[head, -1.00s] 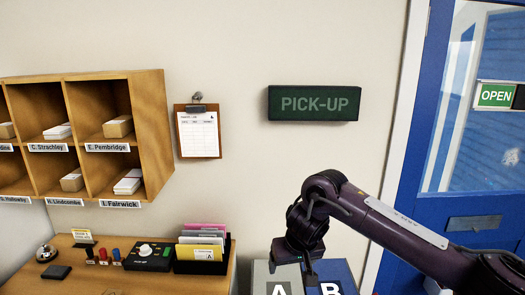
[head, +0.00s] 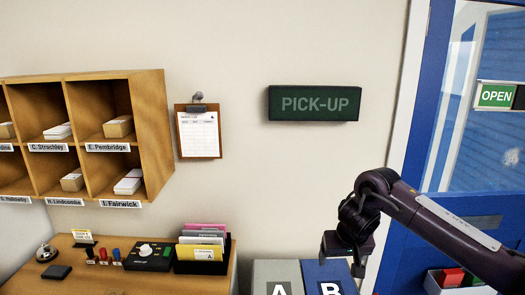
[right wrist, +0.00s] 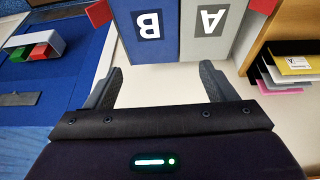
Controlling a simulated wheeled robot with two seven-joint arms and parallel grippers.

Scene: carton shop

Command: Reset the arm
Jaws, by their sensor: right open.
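My right arm comes in from the right in the head view. Its gripper (head: 341,262) is in front of the blue box marked B (head: 330,289), at the lower right. In the right wrist view the two dark fingers (right wrist: 160,85) stand wide apart with nothing between them. Box B (right wrist: 150,35) and the grey box marked A (right wrist: 207,32) show beyond the fingers. My left gripper is in neither view.
A wooden desk (head: 70,280) at lower left holds a bell, a control box and a card rack (head: 204,266). Pigeonholes (head: 155,140) hang above it. A blue door (head: 450,211) stands at right, with a white holder of red and green items (head: 455,279) low in front.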

